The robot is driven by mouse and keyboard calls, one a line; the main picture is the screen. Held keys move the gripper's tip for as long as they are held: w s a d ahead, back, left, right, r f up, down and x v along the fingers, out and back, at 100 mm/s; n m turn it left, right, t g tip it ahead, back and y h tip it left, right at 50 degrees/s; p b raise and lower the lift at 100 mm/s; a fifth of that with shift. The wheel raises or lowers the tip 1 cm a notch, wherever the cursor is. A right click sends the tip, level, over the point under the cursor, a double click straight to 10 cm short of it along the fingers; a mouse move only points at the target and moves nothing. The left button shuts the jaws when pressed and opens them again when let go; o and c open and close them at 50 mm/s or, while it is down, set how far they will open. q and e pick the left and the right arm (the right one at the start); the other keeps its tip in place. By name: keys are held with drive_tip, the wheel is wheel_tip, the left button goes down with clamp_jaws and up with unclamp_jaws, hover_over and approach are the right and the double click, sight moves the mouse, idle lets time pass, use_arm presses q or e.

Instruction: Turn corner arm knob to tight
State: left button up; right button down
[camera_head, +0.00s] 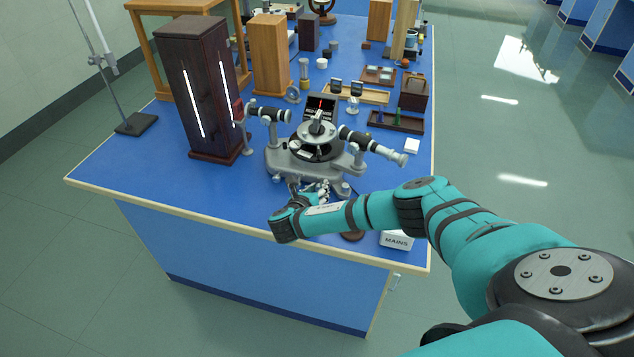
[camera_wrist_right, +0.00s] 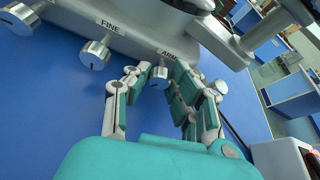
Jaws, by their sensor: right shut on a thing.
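The spectrometer (camera_head: 290,160) stands on the blue bench, grey with a round table and two black telescope tubes. My right gripper (camera_head: 318,190) is at its front base edge, its fingers partly hidden in the head view. In the right wrist view, my right gripper (camera_wrist_right: 158,82) has its fingers closed on the sides of a small silver knob (camera_wrist_right: 159,73) below a label that reads "ARM". Another silver knob (camera_wrist_right: 220,87) shows just right of the right finger. A larger silver knob (camera_wrist_right: 94,55) is under the "FINE" label. My left gripper is not in view.
A tall dark lamp housing (camera_head: 200,90) with lit slits stands left of the spectrometer. A white box marked "MAINS" (camera_head: 397,239) and a brown round base (camera_head: 352,236) are near the front right bench edge. Trays and wooden boxes stand behind. The front left bench top is clear.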

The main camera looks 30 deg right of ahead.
drive_tip(key=shift+s+d+m+t+y+p, duration=0.15)
drive_tip(key=shift+m+t+y+p, duration=0.4)
drive_tip(key=shift+m, duration=0.45)
drive_tip(key=shift+f+m+t+y, duration=0.1)
drive_tip(key=shift+m+t+y, duration=0.4)
drive_tip(key=shift+m, duration=0.4)
drive_tip(key=shift+s+f+m+t+b, duration=0.15)
drive_tip(key=shift+m+t+b, duration=0.35)
drive_tip(key=shift+m, duration=0.4)
drive_tip(key=shift+m+t+y+b, duration=0.45)
drive_tip(key=shift+m+t+b, duration=0.2)
drive_tip(key=shift+m+b, duration=0.4)
drive_tip(key=c, duration=1.1)
unclamp_jaws()
drive_tip(key=shift+c, duration=0.2)
